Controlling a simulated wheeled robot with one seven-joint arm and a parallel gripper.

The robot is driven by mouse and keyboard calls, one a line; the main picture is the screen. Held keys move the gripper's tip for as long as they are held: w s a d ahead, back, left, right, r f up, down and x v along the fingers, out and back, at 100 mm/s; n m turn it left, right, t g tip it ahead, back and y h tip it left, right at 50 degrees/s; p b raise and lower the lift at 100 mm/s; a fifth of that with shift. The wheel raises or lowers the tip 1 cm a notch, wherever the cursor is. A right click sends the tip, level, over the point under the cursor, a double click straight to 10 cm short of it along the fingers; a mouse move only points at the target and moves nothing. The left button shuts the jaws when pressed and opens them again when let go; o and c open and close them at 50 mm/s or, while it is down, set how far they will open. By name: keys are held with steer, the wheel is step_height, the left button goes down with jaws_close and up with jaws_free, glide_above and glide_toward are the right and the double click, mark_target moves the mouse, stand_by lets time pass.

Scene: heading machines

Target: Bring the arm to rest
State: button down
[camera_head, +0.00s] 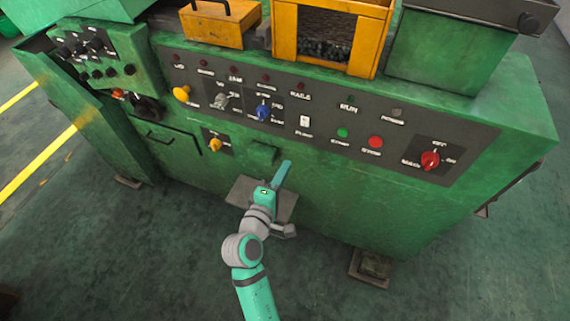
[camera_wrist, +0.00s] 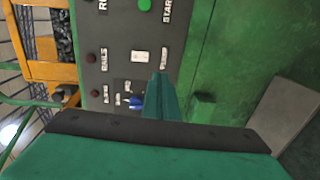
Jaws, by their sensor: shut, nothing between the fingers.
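My arm (camera_head: 250,250) reaches up from the bottom of the head view toward the front of a green machine (camera_head: 400,205). My gripper (camera_head: 284,172) is shut and empty, in front of the machine's lower front face and below the control panel. In the wrist view the closed fingers (camera_wrist: 161,95) point at the panel (camera_wrist: 147,30), with nothing between them. I cannot tell the exact gap between the fingertips and the machine.
The panel carries a red switch (camera_head: 430,160), a red button (camera_head: 375,142), a green button (camera_head: 343,132), a blue knob (camera_head: 263,111) and yellow knobs (camera_head: 181,93). A grey plate (camera_head: 243,190) lies behind my gripper. Open floor (camera_head: 130,250) lies at the lower left.

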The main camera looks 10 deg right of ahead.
steer(key=s+a+f+m+y, duration=0.1)
steer(key=s+a+f+y, duration=0.25)
steer(key=s, duration=0.25)
steer(key=s+a+f+m+t+y, duration=0.1)
steer(key=s+a+f+y, duration=0.1)
steer(key=s+f, duration=0.3)
steer(key=s+a+f+m+y, duration=0.1)
steer(key=s+a+f+y, duration=0.1)
steer(key=s+a+f, duration=0.3)
steer(key=s+r+m+y, duration=0.1)
steer(key=s+r+m, duration=0.2)
steer(key=s, duration=0.6)
steer(key=s+r+m+y, duration=0.1)
steer(key=s+r+m, duration=0.2)
steer(key=s, duration=0.6)
steer(key=shift+s+r+m+t, duration=0.3)
steer(key=shift+s+m+t, duration=0.1)
steer(key=shift+m, duration=0.7)
steer(key=shift+w, duration=0.15)
